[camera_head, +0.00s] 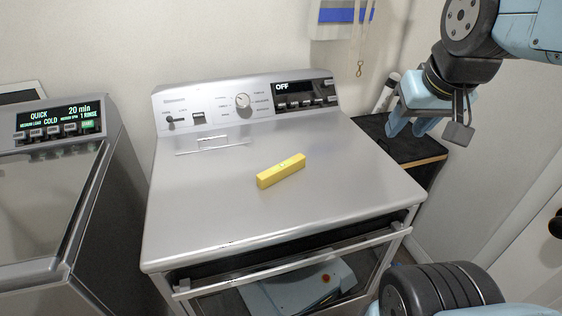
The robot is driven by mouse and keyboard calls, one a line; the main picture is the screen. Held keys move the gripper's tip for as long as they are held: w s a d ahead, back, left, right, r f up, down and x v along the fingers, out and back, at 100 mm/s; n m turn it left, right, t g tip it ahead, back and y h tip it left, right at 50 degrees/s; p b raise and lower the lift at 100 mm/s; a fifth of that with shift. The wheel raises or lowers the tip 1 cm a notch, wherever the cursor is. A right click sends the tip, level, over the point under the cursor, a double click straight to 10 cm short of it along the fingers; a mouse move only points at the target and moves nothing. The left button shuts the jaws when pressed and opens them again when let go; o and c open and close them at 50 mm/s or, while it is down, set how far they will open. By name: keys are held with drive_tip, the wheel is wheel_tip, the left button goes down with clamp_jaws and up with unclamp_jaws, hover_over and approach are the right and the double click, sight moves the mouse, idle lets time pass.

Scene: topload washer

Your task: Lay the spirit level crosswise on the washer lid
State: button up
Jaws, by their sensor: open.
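A yellow bar-shaped spirit level (281,170) lies flat and slightly aslant on the grey metal top of the middle machine, whose panel reads OFF. The washer lid (36,195) appears to be the glass-like top of the left machine, whose display reads QUICK, COLD and 20 min. It is cut off by the left picture edge and nothing shows on its visible part. My gripper (412,130) is open and empty, fingers pointing down, at the upper right. It is well apart from the spirit level.
The middle machine's top (220,215) is clear around the spirit level. Its control panel (245,97) rises at the back. A dark shelf (405,146) stands beyond its right side, behind my gripper. A narrow gap separates the two machines. A blue-and-white item (343,15) hangs on the wall.

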drive_tip(key=shift+o, duration=1.3)
drive_tip(key=shift+a, duration=0.15)
drive_tip(key=shift+w+a+f+n+g, duration=0.2)
drive_tip(key=shift+a+n+g, duration=0.1)
drive_tip(key=shift+n, duration=0.1)
drive_tip(key=n+t+h, duration=0.3)
drive_tip(key=n+h, duration=0.8)
drive_tip(key=n, duration=1.4)
approach(270, 172)
drive_tip(key=x, duration=1.1)
drive_tip(key=shift+w+d+f, duration=0.1)
drive_tip(key=shift+f, duration=0.05)
clamp_jaws()
